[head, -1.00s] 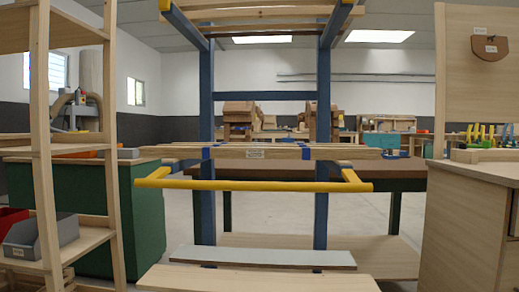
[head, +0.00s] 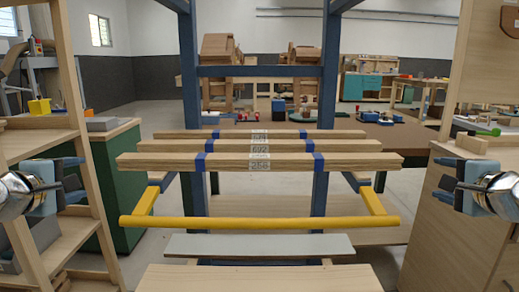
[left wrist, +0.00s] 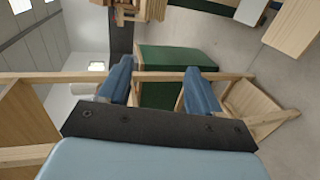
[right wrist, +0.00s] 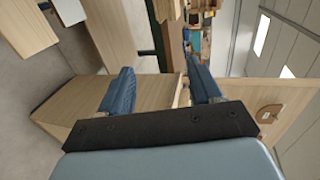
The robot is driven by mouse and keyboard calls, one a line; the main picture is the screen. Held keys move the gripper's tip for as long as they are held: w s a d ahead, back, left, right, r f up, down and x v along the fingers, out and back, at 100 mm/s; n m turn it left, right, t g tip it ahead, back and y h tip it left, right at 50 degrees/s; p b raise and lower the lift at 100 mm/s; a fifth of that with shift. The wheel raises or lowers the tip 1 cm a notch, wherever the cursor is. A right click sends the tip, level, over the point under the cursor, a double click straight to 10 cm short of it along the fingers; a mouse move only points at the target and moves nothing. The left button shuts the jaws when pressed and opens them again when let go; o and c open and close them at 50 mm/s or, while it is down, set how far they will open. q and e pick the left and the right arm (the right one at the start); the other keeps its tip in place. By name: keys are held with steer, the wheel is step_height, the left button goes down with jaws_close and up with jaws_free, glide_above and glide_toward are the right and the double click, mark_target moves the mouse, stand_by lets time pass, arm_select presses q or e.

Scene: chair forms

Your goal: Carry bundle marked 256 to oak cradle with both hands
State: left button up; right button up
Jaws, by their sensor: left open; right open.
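Three banded wooden bundles lie one behind another on the blue rack. The front bundle (head: 355,161), the middle bundle (head: 345,146) and the back bundle (head: 340,134) have blue bands and pale labels near the middle. I cannot pick out the oak cradle surely.
A yellow bar (head: 260,222) crosses in front of the rack, below the bundles. A grey-topped board (head: 258,245) and a pale wooden board (head: 258,279) lie lower. A wooden shelf frame (head: 75,100) stands left; a wooden cabinet (head: 445,235) stands right.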

arm_select(q)
steer(key=shift+s+r, duration=0.15)
steer(key=shift+r, duration=0.3)
arm_select(e)
steer(key=shift+s+r, duration=0.15)
steer(key=shift+r, duration=0.3)
arm_select(q)
steer(key=d+x, duration=0.1)
steer(key=x, duration=1.3)
steer(key=shift+d, duration=0.25)
arm_select(e)
steer(key=a+x, duration=0.1)
steer(key=x, duration=1.3)
steer(key=shift+a, duration=0.2)
